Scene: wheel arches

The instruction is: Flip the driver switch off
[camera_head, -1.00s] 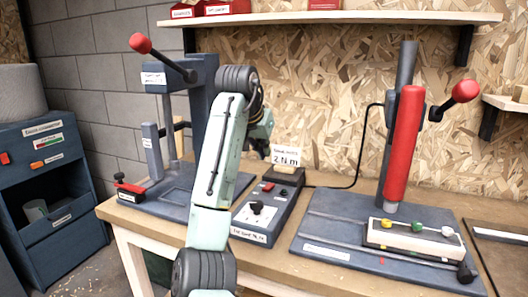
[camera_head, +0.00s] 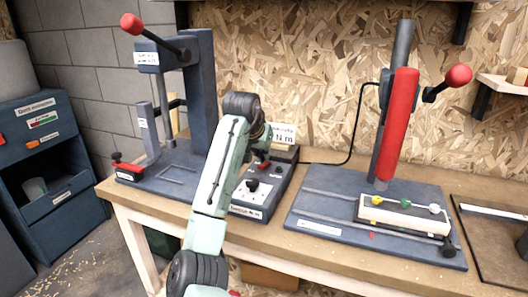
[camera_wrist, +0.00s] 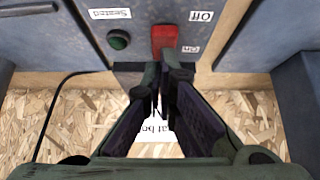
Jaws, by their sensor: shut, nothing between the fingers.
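The driver switch is a red rocker (camera_wrist: 164,38) on a dark control box (camera_head: 279,182). In the wrist view an "Off" label (camera_wrist: 201,16) lies beside its upper end and an "On" label (camera_wrist: 190,49) beside its lower end. My gripper (camera_wrist: 165,72) is shut and empty, its fingertips at the lower, "On" end of the rocker. I cannot tell whether they touch it. In the head view my gripper (camera_head: 264,158) is low over the back half of the box, and my arm hides part of the box.
A green button (camera_wrist: 118,39) labelled "Seated" sits beside the rocker. A black knob (camera_head: 252,185) is nearer the box front. A lever press (camera_head: 200,85) stands left and a red-column press (camera_head: 398,125) right. A paper sign (camera_head: 283,133) stands behind the box.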

